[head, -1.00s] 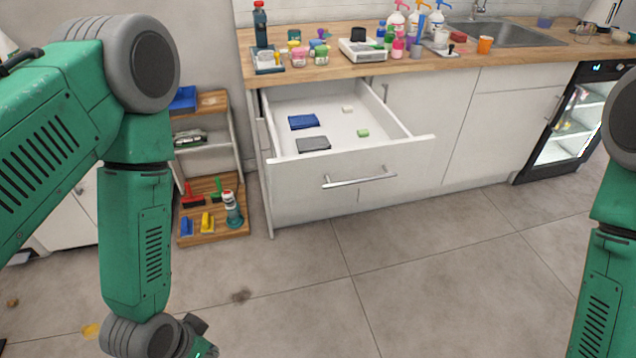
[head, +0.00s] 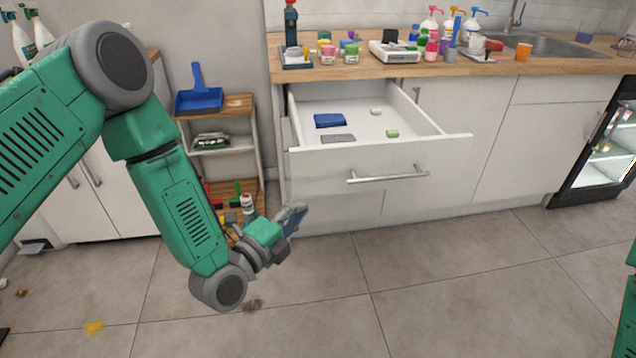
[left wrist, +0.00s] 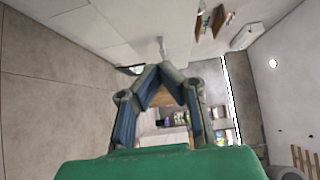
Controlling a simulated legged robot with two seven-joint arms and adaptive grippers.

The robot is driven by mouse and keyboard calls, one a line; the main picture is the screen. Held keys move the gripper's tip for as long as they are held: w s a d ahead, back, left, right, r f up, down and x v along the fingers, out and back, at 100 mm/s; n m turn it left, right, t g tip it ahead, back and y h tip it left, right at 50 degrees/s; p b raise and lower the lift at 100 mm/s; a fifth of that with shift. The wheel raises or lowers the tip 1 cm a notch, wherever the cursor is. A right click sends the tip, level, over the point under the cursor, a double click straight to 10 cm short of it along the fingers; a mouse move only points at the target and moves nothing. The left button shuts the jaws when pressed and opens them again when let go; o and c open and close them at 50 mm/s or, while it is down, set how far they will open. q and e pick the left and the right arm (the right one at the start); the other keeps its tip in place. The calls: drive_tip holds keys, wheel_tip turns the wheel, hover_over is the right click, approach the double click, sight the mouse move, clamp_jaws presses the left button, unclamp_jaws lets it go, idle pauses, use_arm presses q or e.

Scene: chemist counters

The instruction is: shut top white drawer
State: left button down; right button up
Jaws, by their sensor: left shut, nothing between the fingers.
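The top white drawer (head: 430,158) is pulled out from under the wooden counter. Its metal handle (head: 388,175) runs across the front. Inside lie a blue item (head: 330,121), a grey flat item (head: 338,139), a green block (head: 392,133) and a small pale block (head: 376,111). My left gripper (head: 295,214) is in front of the drawer's lower left, left of the handle. In the left wrist view, its two fingers (left wrist: 160,74) meet at the tips with nothing between them. Whether it touches the drawer cannot be told. My right gripper is out of view.
The wooden counter (head: 500,66) above carries bottles, jars and a scale. A small wooden shelf (head: 238,103) with a blue dustpan (head: 198,96) stands left of the drawer. A glass-door fridge (head: 595,160) is at the right.

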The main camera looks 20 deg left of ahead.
use_arm(q)
drive_tip(key=b, duration=0.1)
approach(325, 174)
drive_tip(key=w+d, duration=0.3)
drive_tip(key=d, duration=0.1)
drive_tip(key=shift+w+a+r+b, duration=0.1)
drive_tip(key=shift+w+a+b, duration=0.1)
drive_tip(key=shift+w, duration=0.35)
drive_tip(key=shift+w+a+b, duration=0.15)
drive_tip(key=shift+w+a, duration=0.05)
drive_tip(key=shift+w, duration=0.35)
drive_tip(key=shift+w+a, duration=0.4)
drive_tip(key=shift+w, duration=0.3)
